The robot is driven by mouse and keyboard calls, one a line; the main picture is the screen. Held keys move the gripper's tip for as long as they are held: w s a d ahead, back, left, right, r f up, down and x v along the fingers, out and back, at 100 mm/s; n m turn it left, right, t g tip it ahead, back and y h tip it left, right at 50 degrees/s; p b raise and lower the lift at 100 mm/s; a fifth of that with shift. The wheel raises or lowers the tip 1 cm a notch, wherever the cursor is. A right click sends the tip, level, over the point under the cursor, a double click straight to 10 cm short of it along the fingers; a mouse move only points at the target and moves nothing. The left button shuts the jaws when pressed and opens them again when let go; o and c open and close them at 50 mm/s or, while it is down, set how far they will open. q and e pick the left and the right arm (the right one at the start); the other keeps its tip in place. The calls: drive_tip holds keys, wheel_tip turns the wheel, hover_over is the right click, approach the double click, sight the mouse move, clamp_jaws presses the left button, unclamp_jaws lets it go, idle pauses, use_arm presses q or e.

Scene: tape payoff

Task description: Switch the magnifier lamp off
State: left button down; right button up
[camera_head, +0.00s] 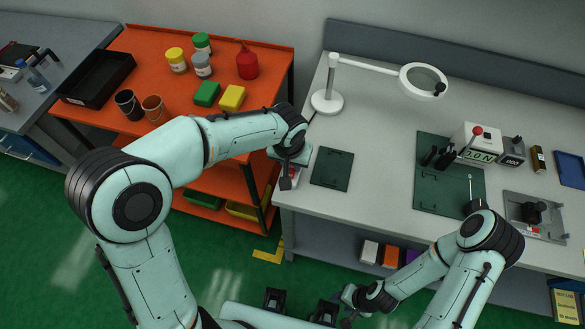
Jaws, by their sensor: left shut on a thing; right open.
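The white magnifier lamp (423,80) stands at the back left of the grey workbench, with its round base (327,102) on the top and its ring head reaching right. A black knob (439,88) sits on the ring's right side. I cannot tell whether the lamp is lit. My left gripper (287,182) points down at the bench's left edge, well in front of the lamp base. It is shut on a small white-and-red thing (294,173), mostly hidden by the gripper. My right gripper (346,306) is open, low in front of the bench, away from the lamp.
A dark green mat (332,169) lies beside my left gripper. A larger mat (450,192) and a white readout box (474,141) stand further right. An orange cart (270,38) with jars and pots is left of the bench. The bench top around the lamp base is clear.

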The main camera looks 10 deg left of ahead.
use_arm(q)
drive_tip(key=shift+s+f+t+b, duration=0.2)
drive_tip(key=shift+t+b, duration=0.1)
drive_tip(key=shift+b, duration=0.6)
drive_tip(key=shift+r, duration=0.2)
use_arm(e)
drive_tip(key=f, duration=0.1)
drive_tip(key=s+f, duration=0.1)
drive_tip(key=f, duration=0.1)
drive_tip(key=shift+s+f, duration=0.15)
drive_tip(key=shift+f, duration=0.15)
use_arm(q)
drive_tip(key=c, duration=1)
unclamp_jaws()
drive_tip(key=shift+o, duration=0.2)
drive_tip(key=shift+r, duration=0.1)
drive_tip(key=v, duration=1.3)
drive_tip(key=shift+s+p, duration=0.25)
drive_tip(key=shift+p, duration=0.15)
use_arm(e)
drive_tip(key=shift+w+r, duration=0.25)
drive_tip(key=shift+r, duration=0.4)
